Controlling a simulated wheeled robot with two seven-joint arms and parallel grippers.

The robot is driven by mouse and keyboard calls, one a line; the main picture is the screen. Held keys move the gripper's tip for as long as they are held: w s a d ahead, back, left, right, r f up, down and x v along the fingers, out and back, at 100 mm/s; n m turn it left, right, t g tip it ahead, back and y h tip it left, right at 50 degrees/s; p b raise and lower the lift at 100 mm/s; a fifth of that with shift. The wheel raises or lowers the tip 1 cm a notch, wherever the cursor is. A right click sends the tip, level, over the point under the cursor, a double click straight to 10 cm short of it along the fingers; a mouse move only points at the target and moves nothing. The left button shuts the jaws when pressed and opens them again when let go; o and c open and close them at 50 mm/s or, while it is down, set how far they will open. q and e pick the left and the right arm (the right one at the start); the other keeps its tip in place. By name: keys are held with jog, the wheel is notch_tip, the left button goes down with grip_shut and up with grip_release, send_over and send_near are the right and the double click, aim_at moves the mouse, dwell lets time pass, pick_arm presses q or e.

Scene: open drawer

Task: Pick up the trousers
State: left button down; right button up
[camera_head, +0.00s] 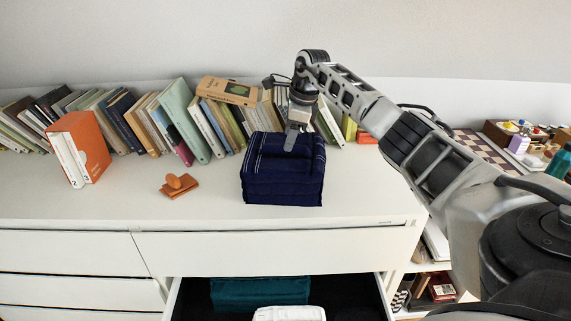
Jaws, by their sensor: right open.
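The trousers (282,187) are a dark navy folded stack with pale stitching. They lie on top of the white dresser, right of its middle. My right gripper (291,146) comes in from the right and points down at the upper part of the trousers. It is open. A fingertip overlaps the trousers' top in the picture, and I cannot tell whether it touches. My left gripper is not in view.
The white dresser (100,197) has an open drawer below, holding a teal cloth (258,291) and a white item (289,314). Books (178,118) line the back. An orange box (85,147) and an orange-brown object (180,185) stand left. The front dresser top is clear.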

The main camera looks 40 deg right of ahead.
jog(key=shift+x, duration=1.5)
grip_shut()
jog(key=shift+w+d+r, duration=0.1)
jog(key=shift+r, duration=0.05)
